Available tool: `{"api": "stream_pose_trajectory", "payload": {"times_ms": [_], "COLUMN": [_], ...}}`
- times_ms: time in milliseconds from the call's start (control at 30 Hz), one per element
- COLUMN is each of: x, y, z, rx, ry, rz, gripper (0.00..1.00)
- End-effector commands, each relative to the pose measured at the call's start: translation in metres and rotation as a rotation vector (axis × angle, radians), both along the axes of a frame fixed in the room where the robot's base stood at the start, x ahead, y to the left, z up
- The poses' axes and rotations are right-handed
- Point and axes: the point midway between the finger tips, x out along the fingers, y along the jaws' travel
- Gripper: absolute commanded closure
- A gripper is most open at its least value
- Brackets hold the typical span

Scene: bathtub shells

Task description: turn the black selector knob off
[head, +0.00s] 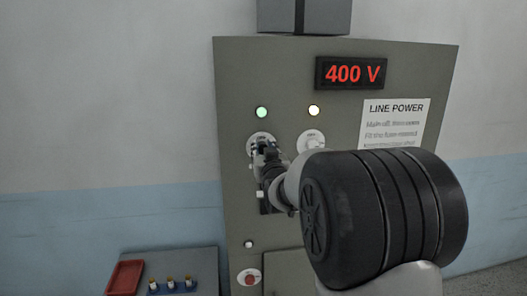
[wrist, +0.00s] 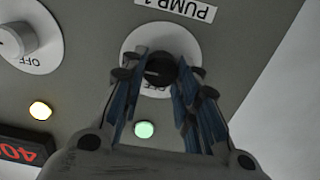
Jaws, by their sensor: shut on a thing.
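The black selector knob (wrist: 161,68) sits on a round white dial plate (wrist: 131,43) below an upside-down "PUMP 1" label in the wrist view. My gripper (wrist: 160,72) is shut on the knob, with one finger on each side of it. Part of the "OFF" lettering shows on the plate between the fingers. Which way the knob points is hard to tell. In the head view, my gripper (head: 261,151) is at the left dial plate (head: 256,138) of the grey panel, and it hides most of the knob.
A green lamp (head: 262,112) and a yellow lamp (head: 314,110) are lit above the two dials. A white knob (head: 312,142) is close on the right. A red button (head: 249,277) is low on the panel. A red tray (head: 125,277) lies on a grey surface at lower left.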

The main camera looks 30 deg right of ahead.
Motion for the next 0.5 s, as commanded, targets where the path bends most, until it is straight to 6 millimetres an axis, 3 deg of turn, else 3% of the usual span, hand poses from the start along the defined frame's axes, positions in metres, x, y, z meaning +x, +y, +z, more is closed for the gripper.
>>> {"api": "stream_pose_trajectory", "payload": {"times_ms": [267,500], "x": [0.0002,0.0003], "y": [0.0003,0.0008], "z": [-0.0020,-0.0045], "rx": [-0.059,-0.217], "ry": [0.014,0.057], "rz": [0.000,0.000], "gripper": [0.95,0.95]}}
